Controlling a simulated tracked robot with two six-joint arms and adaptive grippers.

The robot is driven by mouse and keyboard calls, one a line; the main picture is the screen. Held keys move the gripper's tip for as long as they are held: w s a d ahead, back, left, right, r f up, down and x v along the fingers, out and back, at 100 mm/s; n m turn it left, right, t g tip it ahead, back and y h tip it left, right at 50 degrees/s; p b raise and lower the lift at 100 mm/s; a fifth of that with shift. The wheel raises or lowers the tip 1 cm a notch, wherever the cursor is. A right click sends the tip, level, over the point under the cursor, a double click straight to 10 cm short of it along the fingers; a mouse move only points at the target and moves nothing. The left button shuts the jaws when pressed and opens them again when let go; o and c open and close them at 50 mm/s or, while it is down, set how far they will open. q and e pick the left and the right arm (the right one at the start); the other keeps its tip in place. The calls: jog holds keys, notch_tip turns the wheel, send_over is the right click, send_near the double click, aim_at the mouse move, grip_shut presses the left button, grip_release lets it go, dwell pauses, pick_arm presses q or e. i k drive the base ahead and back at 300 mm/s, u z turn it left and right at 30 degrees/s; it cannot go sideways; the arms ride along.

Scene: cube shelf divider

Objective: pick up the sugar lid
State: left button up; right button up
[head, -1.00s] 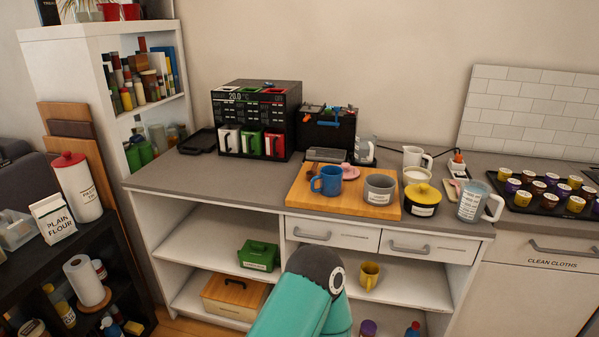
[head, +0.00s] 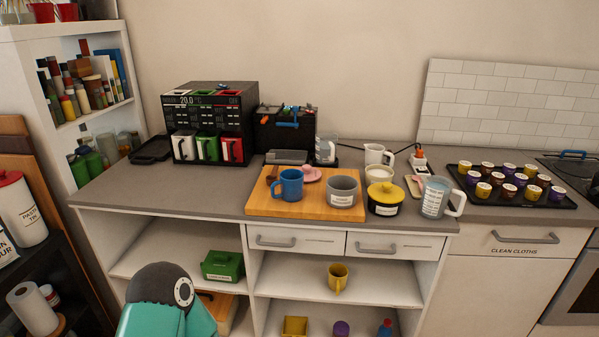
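A round yellow lid with a knob (head: 386,190) sits on a dark pot with a white label (head: 384,208), at the right edge of the wooden board. The label is too small to read, so I cannot tell for sure that this is the sugar lid. A small pink piece (head: 311,175) lies on the board behind the blue mug (head: 289,186). Neither of my grippers is in view; only a teal arm link of mine shows at the bottom left, well away from the pot.
A grey cup (head: 342,191) stands on the wooden board (head: 262,205), left of the pot. A white cup (head: 378,173) is behind the pot, and a glass measuring jug (head: 437,197) is close on its right. A tray of jars (head: 515,187) is further right. Bare counter (head: 160,190) lies left of the board.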

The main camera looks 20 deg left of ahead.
aim_at(311, 174)
jog(key=i, duration=0.85)
